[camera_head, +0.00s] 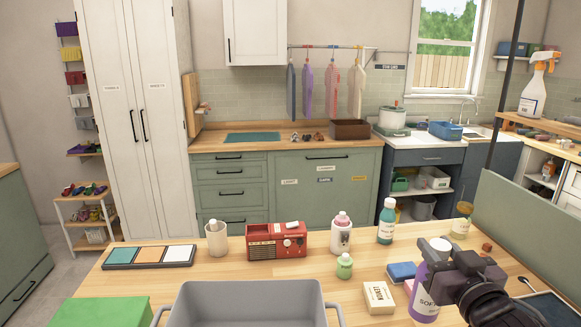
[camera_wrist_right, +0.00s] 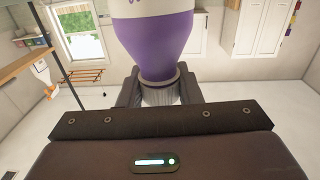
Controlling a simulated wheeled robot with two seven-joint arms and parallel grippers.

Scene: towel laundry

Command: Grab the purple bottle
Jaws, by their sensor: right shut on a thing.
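The purple bottle (camera_head: 424,303) is at the front right of the wooden table in the head view, upright, with part of a label showing. My right gripper (camera_head: 437,246) is at its top, shut on the neck and cap. In the right wrist view the bottle (camera_wrist_right: 160,42) shows upside down, its pale ribbed cap between the two dark fingers. I cannot tell whether its base touches the table. My left gripper is not in view.
The wooden table (camera_head: 352,270) also holds a grey bin (camera_head: 247,290), a red radio (camera_head: 276,241), a white bottle (camera_head: 341,234), a teal bottle (camera_head: 386,222), a small green bottle (camera_head: 344,267), a boxed bar (camera_head: 379,297) and a blue sponge (camera_head: 401,271) near the purple bottle.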

